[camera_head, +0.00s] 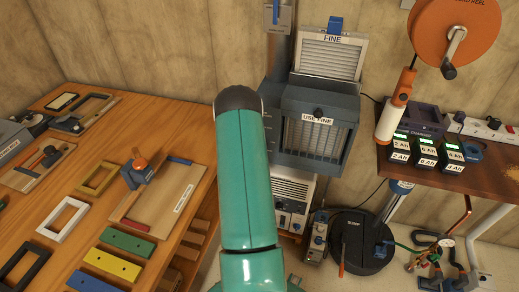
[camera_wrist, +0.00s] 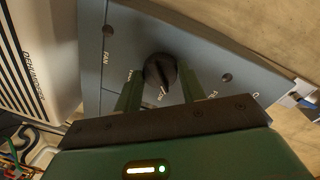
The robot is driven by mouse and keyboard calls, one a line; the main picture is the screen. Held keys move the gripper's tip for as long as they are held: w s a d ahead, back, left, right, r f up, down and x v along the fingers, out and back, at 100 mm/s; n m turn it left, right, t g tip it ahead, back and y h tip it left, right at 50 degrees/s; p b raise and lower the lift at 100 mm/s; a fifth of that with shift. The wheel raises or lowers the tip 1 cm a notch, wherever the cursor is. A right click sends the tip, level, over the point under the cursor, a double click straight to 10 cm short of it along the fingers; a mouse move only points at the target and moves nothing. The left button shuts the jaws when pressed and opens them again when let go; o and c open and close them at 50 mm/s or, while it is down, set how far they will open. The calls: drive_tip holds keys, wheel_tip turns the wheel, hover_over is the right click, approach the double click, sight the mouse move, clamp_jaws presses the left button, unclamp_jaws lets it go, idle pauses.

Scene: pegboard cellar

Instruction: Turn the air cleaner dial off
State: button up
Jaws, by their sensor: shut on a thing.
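The air cleaner (camera_head: 345,143) is a dark grey box with a grille and a "USE FINE" label, in the middle of the head view. The wrist view shows its grey panel (camera_wrist: 214,54) with a "FAN" mark and a round black dial (camera_wrist: 158,67) with a pale pointer line. My gripper (camera_wrist: 161,82) has its two green fingers on either side of the dial and is shut on it. The dial's small lettering is too blurred to read fully. In the head view my teal arm hides the gripper and the dial.
A white appliance (camera_wrist: 38,48) lettered like a dehumidifier is close on the left in the wrist view. A wooden bench (camera_head: 195,190) with frames and bars stands left. A shelf (camera_head: 390,155) with battery packs and an orange reel (camera_head: 440,30) are on the right.

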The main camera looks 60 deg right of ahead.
drive_tip(key=n, duration=0.4)
drive_tip(key=n+g, duration=0.1)
drive_tip(key=n, duration=0.3)
drive_tip(key=shift+h, duration=0.3)
drive_tip(key=shift+n, duration=0.3)
drive_tip(key=o, duration=1)
drive_tip(key=a, duration=0.9)
drive_tip(key=s+a, duration=0.1)
drive_tip(key=a, duration=0.3)
drive_tip(key=shift+a+r, duration=0.4)
